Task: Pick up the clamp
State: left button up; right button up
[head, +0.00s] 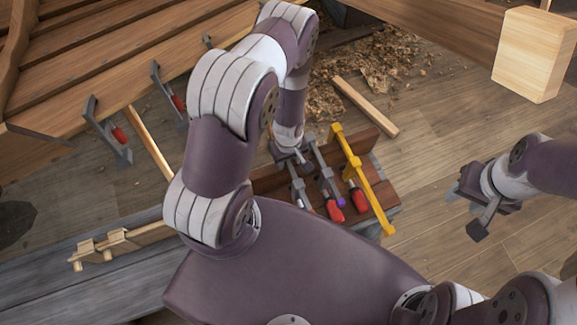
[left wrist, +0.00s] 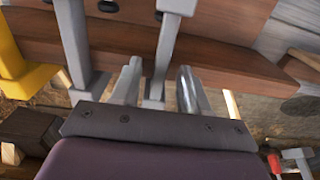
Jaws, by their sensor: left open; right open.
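Several clamps hang on a dark wooden rack. One grey clamp (head: 298,187) is at the left end, partly hidden by my arm. A second grey clamp (head: 324,172) with a red handle is in the middle, and a yellow clamp (head: 362,182) is at the right. My left gripper (head: 292,158) is open at the left grey clamp. In the left wrist view, a grey bar (left wrist: 164,55) stands between its two fingers (left wrist: 158,88), with no visible grip. My right gripper (head: 482,217) is open and empty, away to the right.
The rack (head: 270,183) stands on the plank floor. More clamps (head: 105,130) hang on the hull planks at left. A loose wood strip (head: 365,106) and shavings lie behind the rack. A wooden block (head: 533,55) is at upper right. Floor around my right gripper is clear.

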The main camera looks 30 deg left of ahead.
pick_arm(q)
grip_shut()
dwell(1.4)
